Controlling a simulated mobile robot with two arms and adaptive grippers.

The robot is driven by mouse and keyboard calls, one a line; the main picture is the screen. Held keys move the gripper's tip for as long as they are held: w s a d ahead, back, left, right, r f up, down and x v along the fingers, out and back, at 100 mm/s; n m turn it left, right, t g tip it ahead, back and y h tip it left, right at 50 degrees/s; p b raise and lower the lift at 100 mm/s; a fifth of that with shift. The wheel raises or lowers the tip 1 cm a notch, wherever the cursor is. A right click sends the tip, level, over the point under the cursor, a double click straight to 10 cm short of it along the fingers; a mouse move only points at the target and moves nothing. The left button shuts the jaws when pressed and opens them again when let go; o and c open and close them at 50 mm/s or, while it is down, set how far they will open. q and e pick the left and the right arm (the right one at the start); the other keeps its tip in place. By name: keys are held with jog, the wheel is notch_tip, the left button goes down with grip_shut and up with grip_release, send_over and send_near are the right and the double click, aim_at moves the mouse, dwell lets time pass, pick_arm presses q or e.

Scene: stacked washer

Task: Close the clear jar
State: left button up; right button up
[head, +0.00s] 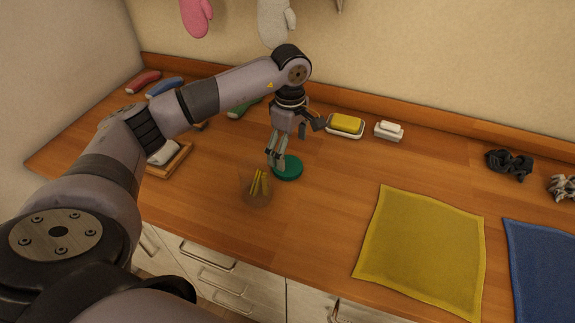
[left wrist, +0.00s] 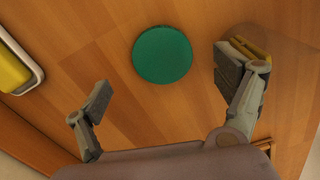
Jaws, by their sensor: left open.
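The clear jar (head: 254,192) stands on the wooden counter near its front edge, with yellow sticks inside. Its top shows no lid. A round green lid (head: 289,168) lies flat on the counter just behind and to the right of the jar; it also shows in the left wrist view (left wrist: 162,54). My left gripper (head: 293,153) is open above the lid, fingers pointing down, holding nothing. In the left wrist view, the gripper's fingers (left wrist: 163,82) are spread wide, with the lid beyond them. The jar is partly behind the right-hand finger there. My right gripper is not in view.
A yellow cloth (head: 425,250) and a blue cloth (head: 545,270) lie at right. A wooden tray (head: 172,161) is left, behind my arm. Counter between jar and yellow cloth is clear.

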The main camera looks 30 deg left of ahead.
aim_at(289, 166)
pick_arm(q)
jog(key=shift+s+f, duration=0.1)
jog(key=shift+f, duration=0.25)
notch_tip(289, 166, down, 4)
jog(key=shift+d+r+p, duration=0.1)
jog(key=shift+r+p, duration=0.05)
jog(key=shift+p, duration=0.8)
jog(key=shift+f, duration=0.4)
jog(key=shift+c, duration=0.5)
jog(key=c, duration=0.7)
